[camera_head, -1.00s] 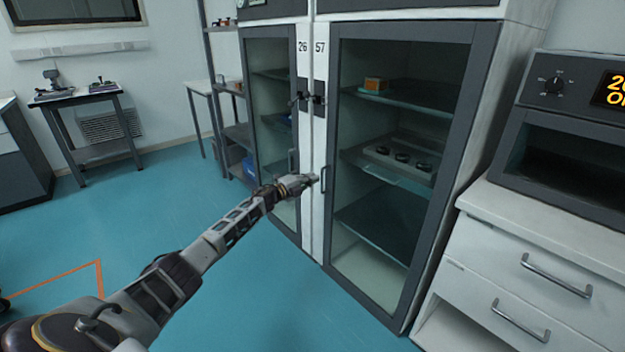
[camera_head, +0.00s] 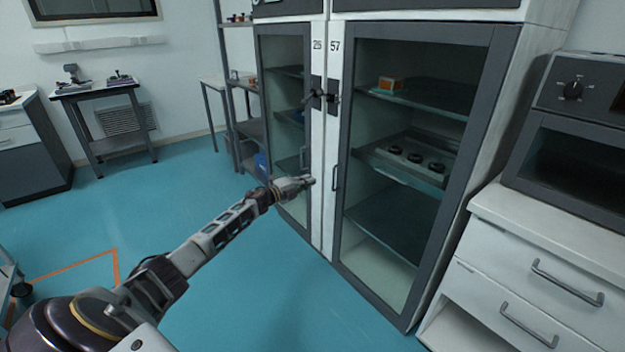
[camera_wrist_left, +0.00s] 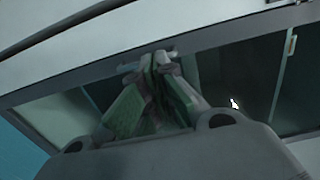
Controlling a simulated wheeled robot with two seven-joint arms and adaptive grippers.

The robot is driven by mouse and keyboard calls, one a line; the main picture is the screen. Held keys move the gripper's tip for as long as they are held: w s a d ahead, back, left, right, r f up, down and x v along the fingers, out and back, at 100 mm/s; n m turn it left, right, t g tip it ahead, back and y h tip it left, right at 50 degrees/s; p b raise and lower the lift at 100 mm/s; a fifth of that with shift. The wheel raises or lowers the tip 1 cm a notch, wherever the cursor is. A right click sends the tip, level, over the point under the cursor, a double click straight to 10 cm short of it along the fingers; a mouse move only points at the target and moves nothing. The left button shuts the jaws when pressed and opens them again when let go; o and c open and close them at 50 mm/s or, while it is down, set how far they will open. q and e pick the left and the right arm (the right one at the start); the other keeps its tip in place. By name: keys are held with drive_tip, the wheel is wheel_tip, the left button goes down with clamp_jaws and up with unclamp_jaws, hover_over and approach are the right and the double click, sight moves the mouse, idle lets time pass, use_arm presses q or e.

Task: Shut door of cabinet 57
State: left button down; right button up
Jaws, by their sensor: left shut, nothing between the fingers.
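Cabinet 57 (camera_head: 335,46) has a glass door with a dark grey frame (camera_head: 453,190). The door looks flush with the cabinet front, with no clear gap along its edges. Its vertical handle (camera_head: 335,177) is on the left side of the door. My right gripper is not seen.
Cabinet 26 (camera_head: 317,46) stands directly left, its glass door seemingly shut. A white drawer unit (camera_head: 530,255) with an oven-like device (camera_head: 570,140) stands right of cabinet 57. The blue floor (camera_head: 260,290) in front is clear.

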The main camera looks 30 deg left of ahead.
use_arm(q)
drive_tip(key=v, duration=0.4)
drive_tip(key=shift+w+a+p, duration=0.15)
drive_tip(key=shift+a+p, duration=0.2)
drive_tip(key=shift+p, duration=0.05)
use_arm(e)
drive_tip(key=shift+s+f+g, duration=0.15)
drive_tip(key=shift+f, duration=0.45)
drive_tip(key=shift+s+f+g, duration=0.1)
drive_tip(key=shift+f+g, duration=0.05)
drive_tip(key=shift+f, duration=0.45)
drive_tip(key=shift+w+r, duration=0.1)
